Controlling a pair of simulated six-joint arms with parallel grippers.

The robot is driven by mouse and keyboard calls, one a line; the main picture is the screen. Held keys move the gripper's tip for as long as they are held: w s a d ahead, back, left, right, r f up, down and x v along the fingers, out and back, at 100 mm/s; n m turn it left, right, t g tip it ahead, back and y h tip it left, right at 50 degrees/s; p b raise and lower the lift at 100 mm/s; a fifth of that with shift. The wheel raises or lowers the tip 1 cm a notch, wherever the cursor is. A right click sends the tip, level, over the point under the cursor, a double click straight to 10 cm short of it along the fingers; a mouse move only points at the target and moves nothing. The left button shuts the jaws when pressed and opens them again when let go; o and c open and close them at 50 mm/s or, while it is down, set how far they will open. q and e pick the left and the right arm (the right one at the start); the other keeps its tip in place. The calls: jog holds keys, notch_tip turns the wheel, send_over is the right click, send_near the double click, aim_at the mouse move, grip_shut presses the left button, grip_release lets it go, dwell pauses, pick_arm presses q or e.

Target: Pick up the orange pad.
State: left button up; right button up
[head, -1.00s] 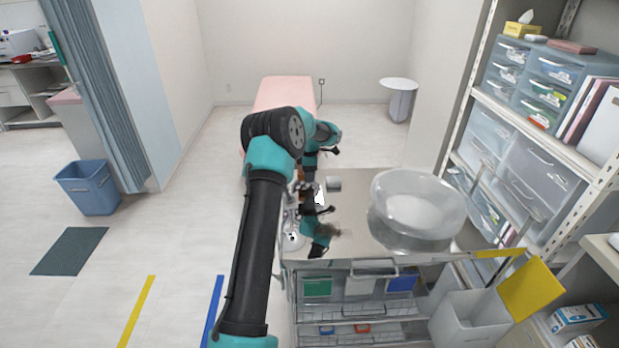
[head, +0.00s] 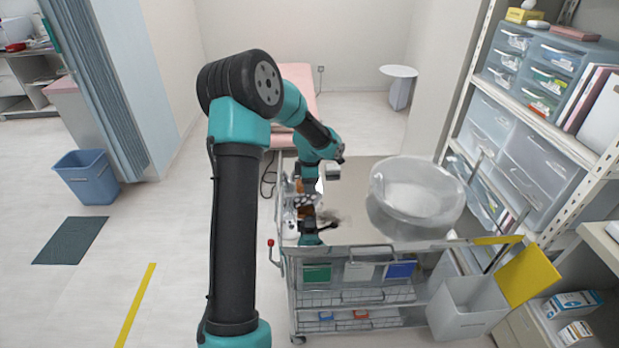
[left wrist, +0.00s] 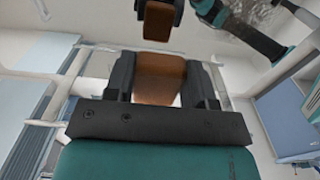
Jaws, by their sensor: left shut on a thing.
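The orange pad (left wrist: 160,78) shows brownish-orange in the left wrist view. It sits between the two dark fingers of my left gripper (left wrist: 160,68), which are shut on it from both sides. In the head view my left arm comes down over the left part of the steel cart top (head: 355,180), and its gripper is small and partly hidden among the items there. A second orange-brown patch with dark finger shapes, at the top of the left wrist view, looks like a reflection in the shiny cart top. My right gripper is not in view.
A large clear bowl (head: 417,195) stands on the right of the cart top. Small bottles crowd its left edge. A grey bin (head: 465,315) hangs at the cart's right, near the shelf rack. Open floor lies left, with a blue bin (head: 86,178).

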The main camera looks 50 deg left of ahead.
pick_arm(q)
jog(key=shift+s+d, duration=0.2)
dwell(0.4)
